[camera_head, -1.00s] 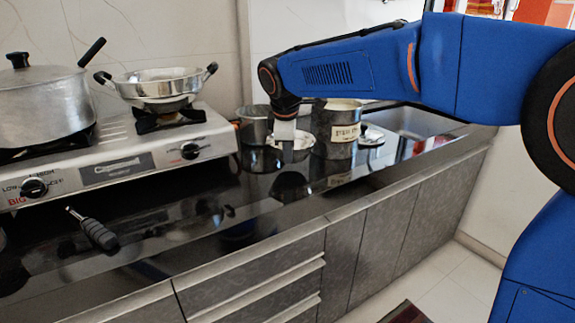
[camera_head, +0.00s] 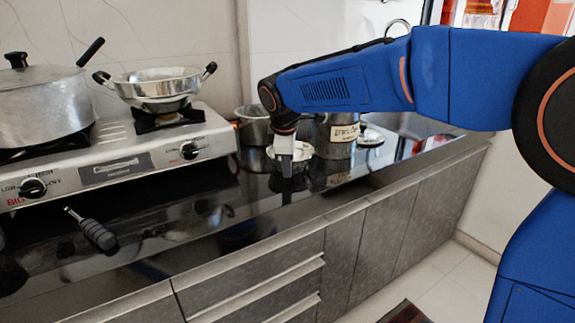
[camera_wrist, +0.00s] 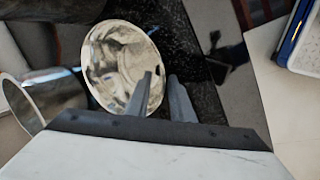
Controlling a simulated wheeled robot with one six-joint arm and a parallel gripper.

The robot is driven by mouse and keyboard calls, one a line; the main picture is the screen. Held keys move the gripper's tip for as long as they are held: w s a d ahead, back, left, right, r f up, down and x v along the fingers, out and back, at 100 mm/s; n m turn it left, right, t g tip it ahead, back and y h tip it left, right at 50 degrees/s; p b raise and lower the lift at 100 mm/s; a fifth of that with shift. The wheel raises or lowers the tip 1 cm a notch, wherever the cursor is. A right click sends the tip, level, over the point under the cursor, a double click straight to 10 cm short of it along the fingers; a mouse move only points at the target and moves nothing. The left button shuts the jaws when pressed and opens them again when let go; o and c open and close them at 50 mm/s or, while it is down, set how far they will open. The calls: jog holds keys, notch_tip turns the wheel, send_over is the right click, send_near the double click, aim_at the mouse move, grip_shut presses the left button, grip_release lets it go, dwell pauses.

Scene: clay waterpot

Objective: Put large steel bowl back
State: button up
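A round, shiny steel bowl (camera_head: 303,152) sits on the dark counter behind my gripper, partly hidden by it. In the wrist view, the bowl (camera_wrist: 112,62) shows its bright open face, left of and between the fingertips. My gripper (camera_head: 287,172) points down at the near side of the bowl. In the wrist view, the two fingers (camera_wrist: 160,76) stand apart with a narrow gap, and the bowl's rim passes between them in the picture. I cannot tell whether either finger touches it.
A steel pot (camera_head: 254,126) stands left of the bowl, and a labelled canister (camera_head: 340,138) stands right of it. A small lid-like dish (camera_head: 370,138) lies farther right. The stove (camera_head: 120,155) at left bears a lidded pot (camera_head: 40,105) and a two-handled pan (camera_head: 160,84). The front counter is mostly clear.

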jog(key=v, duration=1.2)
jog(key=shift+r, duration=0.2)
jog(key=s+d+f+m, duration=0.35)
jog(key=s+d, duration=0.25)
jog(key=d, duration=0.5)
jog(key=s+d+f+m, duration=0.2)
jog(key=s+d+m, duration=0.4)
jog(key=d, duration=0.5)
jog(key=s+d+f+m, duration=0.4)
jog(key=s+f, duration=0.3)
jog(key=s, duration=0.2)
jog(key=s+d+f+m, duration=0.4)
jog(key=s+d+f, duration=0.2)
jog(key=s, duration=0.3)
jog(key=shift+d+f, duration=0.15)
jog(key=shift+f, duration=0.5)
